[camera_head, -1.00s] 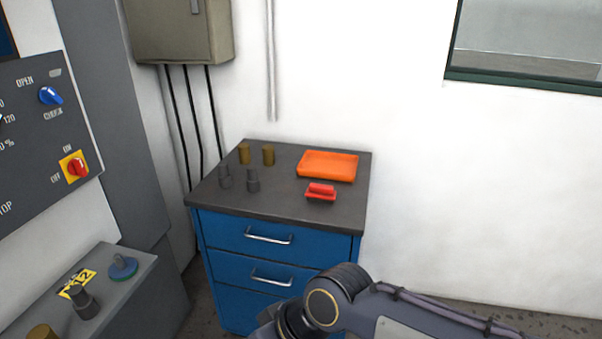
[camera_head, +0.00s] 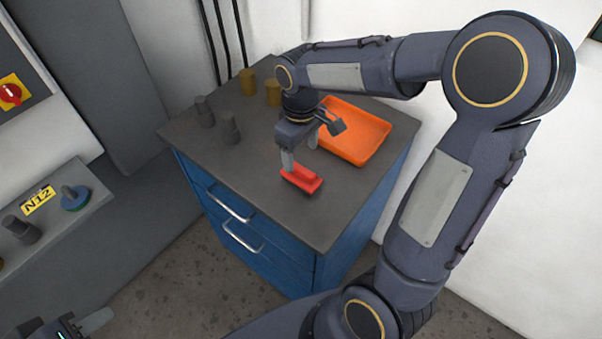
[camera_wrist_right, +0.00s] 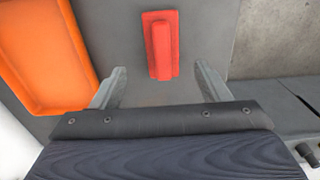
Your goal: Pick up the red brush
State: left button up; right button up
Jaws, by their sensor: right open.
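The red brush (camera_head: 302,179) lies on the dark top of the blue cabinet (camera_head: 235,160), near its front right edge. In the right wrist view the red brush (camera_wrist_right: 161,45) lies just beyond the open fingers, lined up between them and apart from both. My right gripper (camera_head: 301,152) points down above the brush, its fingers spread and empty; it also shows in the right wrist view (camera_wrist_right: 160,86). In the head view one finger hides a little of the brush. My left gripper (camera_head: 75,325) shows only partly at the bottom left edge.
An orange tray (camera_head: 355,133) lies behind and right of the brush. Brass cylinders (camera_head: 248,82) and dark grey cylinders (camera_head: 230,128) stand on the cabinet's left and back. A grey bench (camera_head: 95,200) with a blue-green handled object (camera_head: 75,198) is at left.

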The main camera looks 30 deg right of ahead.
aim_at(301, 168)
notch_tip(301, 168, down, 6)
jog(key=shift+s+f+p, duration=0.15)
jog(key=shift+f+p, duration=0.05)
jog(key=shift+p, duration=0.2)
jog(key=shift+a, duration=0.1)
jog(key=shift+r, duration=0.1)
jog(key=c, duration=1.1)
jog(key=shift+r, duration=0.7)
jog(key=s+a+r, duration=0.1)
jog(key=a+r, duration=0.3)
jog(key=s+a+r+b, duration=0.1)
jog(key=s+a+r, duration=0.1)
jog(key=a+r, duration=0.1)
jog(key=s+a+r+b, duration=0.1)
jog(key=s+a+r, duration=0.1)
jog(key=a+r, duration=0.2)
jog(key=shift+s+a+r, duration=0.1)
jog(key=shift+a+r, duration=0.05)
jog(key=shift+a, duration=0.35)
jog(key=shift+s+a+r, duration=0.1)
jog(key=shift+a+r, duration=0.05)
jog(key=shift+a, duration=0.35)
